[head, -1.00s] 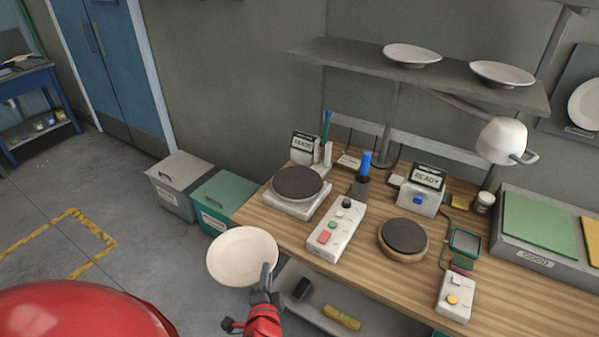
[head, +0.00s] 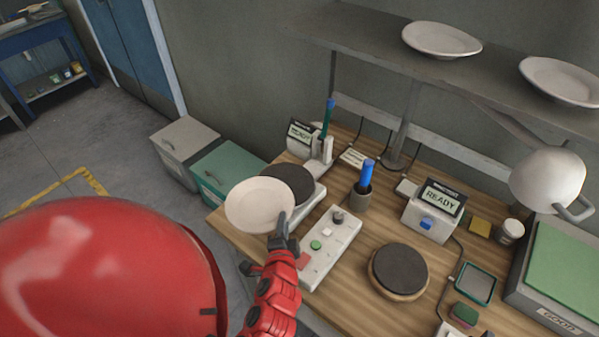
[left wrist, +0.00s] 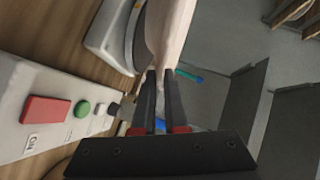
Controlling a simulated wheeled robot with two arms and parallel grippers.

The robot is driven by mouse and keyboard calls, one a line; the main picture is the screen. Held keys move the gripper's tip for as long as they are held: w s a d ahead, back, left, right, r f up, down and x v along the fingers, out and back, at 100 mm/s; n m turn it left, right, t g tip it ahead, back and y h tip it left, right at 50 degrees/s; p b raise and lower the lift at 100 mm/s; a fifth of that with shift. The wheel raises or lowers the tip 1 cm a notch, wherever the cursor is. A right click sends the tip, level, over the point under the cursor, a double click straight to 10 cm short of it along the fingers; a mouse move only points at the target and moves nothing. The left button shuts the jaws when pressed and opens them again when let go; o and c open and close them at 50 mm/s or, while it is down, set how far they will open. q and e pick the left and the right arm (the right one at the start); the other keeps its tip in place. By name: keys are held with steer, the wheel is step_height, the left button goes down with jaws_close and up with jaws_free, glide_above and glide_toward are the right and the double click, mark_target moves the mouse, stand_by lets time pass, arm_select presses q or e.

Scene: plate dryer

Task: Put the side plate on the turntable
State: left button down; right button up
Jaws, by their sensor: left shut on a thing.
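My left gripper (head: 283,230) is shut on the rim of a cream side plate (head: 257,206). The plate is held in the air, and in the head view it overlaps the front left part of a dark round disc (head: 292,182) on a white base. I cannot tell the gap between them. In the left wrist view the plate (left wrist: 172,30) rises from between the fingertips (left wrist: 160,85), beside the white base (left wrist: 108,38). A second dark disc (head: 400,268) on a round wooden base sits further right. I cannot tell which disc is the turntable. My right gripper is not seen.
A white control box (head: 330,246) with coloured buttons is close to the right of my left gripper. A cup with a blue object (head: 364,182), a READY display (head: 441,199) and a lamp (head: 548,180) stand behind. Two plates lie on the shelf (head: 375,50) above.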

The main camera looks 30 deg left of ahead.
arm_select(q)
steer(key=w+a+f+b, duration=0.1)
steer(key=w+a+b, duration=0.1)
steer(key=w+b, duration=0.5)
steer(key=p, duration=0.2)
glide_above(306, 199)
steer(key=shift+s+r, duration=0.15)
steer(key=shift+s, duration=0.25)
steer(key=shift+w+a+f, duration=0.15)
steer(key=shift+w+f, duration=0.1)
steer(key=shift+w, duration=0.3)
step_height(306, 199, down, 2)
steer(key=shift+s+f+p, duration=0.1)
steer(key=shift+f+p, duration=0.15)
steer(key=shift+p, duration=0.25)
steer(key=shift+f, duration=0.45)
steer(key=c, duration=1.2)
jaws_free()
steer(key=shift+c, duration=0.2)
